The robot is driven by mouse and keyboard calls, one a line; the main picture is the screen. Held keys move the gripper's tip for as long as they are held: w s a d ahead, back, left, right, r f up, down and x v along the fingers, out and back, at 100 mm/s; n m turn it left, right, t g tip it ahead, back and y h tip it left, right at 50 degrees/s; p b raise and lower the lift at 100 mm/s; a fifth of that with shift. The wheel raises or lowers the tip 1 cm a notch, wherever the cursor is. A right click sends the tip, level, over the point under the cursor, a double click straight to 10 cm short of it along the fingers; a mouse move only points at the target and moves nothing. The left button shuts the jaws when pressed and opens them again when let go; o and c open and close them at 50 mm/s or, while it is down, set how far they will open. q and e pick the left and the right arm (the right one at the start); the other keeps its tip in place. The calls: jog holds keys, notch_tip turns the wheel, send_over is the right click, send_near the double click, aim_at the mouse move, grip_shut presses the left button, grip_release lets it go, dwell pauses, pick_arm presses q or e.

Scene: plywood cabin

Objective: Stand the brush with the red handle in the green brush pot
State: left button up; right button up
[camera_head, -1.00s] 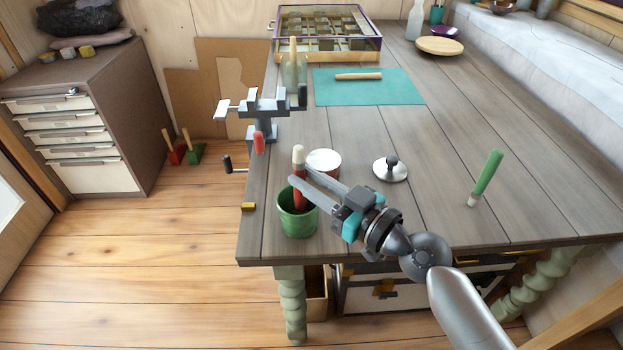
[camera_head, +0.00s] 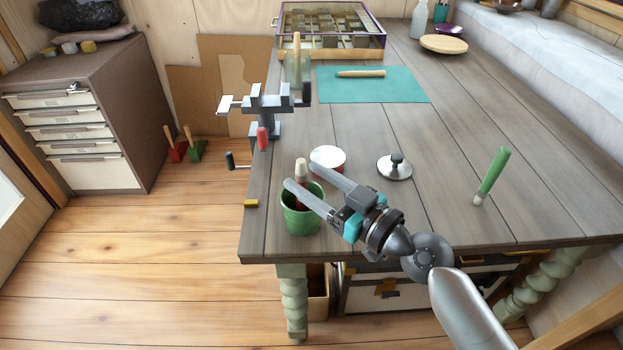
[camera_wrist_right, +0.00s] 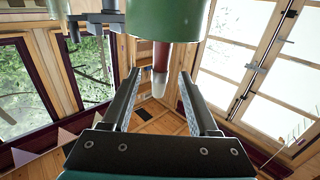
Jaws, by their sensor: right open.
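The green brush pot (camera_head: 301,220) stands upright near the front left of the table. The brush with the red handle (camera_head: 303,191) is in the pot, red part down and pale end up above the rim. My right gripper (camera_head: 309,177) is open, with its fingers apart on either side of the brush just above the rim. In the right wrist view, the green pot (camera_wrist_right: 165,20) is at the top and the brush's pale end (camera_wrist_right: 159,88) shows between the spread fingers. The brush's lower part is hidden in the pot. My left gripper is not in view.
A red-and-white round tin (camera_head: 328,156) stands just behind the pot. A silver lid with a dark knob (camera_head: 395,168) and a green-handled piece (camera_head: 492,176) are to the right. A vise (camera_head: 262,108) is on the left table edge.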

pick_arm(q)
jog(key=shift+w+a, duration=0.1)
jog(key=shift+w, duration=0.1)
pick_arm(e)
jog(key=shift+s+d, duration=0.1)
jog(key=shift+s+d+f, duration=0.1)
jog(key=shift+s+d, duration=0.1)
jog(key=shift+b+v, duration=0.35)
jog(key=shift+v, duration=0.85)
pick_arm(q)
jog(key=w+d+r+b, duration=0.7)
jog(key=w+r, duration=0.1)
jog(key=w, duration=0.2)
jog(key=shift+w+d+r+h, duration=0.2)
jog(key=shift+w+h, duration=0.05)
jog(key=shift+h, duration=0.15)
pick_arm(e)
jog(key=v, duration=1.2)
jog(key=shift+s+a, duration=0.1)
